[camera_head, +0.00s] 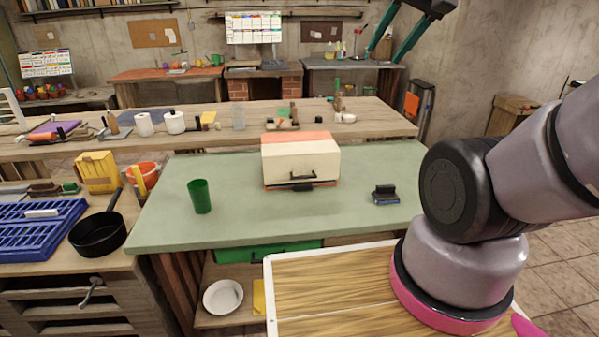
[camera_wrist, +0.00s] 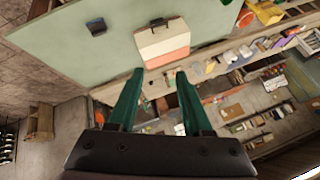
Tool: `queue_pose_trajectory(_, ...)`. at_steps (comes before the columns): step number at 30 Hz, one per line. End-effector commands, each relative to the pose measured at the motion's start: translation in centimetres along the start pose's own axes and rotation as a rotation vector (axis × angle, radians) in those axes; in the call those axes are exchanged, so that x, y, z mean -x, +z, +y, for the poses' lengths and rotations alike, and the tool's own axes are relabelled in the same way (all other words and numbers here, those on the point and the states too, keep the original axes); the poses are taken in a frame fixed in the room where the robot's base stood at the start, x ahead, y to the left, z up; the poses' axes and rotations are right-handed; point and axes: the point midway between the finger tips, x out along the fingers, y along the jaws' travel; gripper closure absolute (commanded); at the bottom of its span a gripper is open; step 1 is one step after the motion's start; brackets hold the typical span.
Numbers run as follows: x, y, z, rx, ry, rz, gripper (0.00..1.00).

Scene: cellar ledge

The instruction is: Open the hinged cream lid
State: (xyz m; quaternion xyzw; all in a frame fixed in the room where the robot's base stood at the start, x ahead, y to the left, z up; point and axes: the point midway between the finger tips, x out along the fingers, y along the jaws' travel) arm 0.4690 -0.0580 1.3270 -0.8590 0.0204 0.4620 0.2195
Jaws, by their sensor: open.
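The cream lid (camera_head: 288,160) is on a box that stands on the green table, with an orange band along its far top edge and a thin orange strip at its bottom. A dark handle (camera_head: 303,175) is on its near face. The lid looks closed. In the wrist view the cream lid (camera_wrist: 163,42) appears beyond my fingertips, with its handle at the far side. My gripper (camera_head: 384,55) is high at the top right of the head view, apart from the box. Its two teal fingers (camera_wrist: 160,74) are spread and empty.
On the green table (camera_head: 240,225), a green cup (camera_head: 200,196) stands left of the box and a small dark blue-based object (camera_head: 385,194) lies to its right. A black pan (camera_head: 100,230) sits on the left counter. A cluttered wooden bench (camera_head: 380,120) runs behind.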

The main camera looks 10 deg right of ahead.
Motion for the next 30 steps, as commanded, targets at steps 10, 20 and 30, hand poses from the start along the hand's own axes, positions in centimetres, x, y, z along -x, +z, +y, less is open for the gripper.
queue_pose_trajectory(10,-4.0,0.9,-1.0,-0.224,0.004,-0.231,0.53)
queue_pose_trajectory(20,-12.1,2.3,-4.3,-0.805,0.036,-0.736,0.53)
queue_pose_trajectory(30,-21.1,1.3,-6.7,-1.449,0.097,-1.197,0.53)
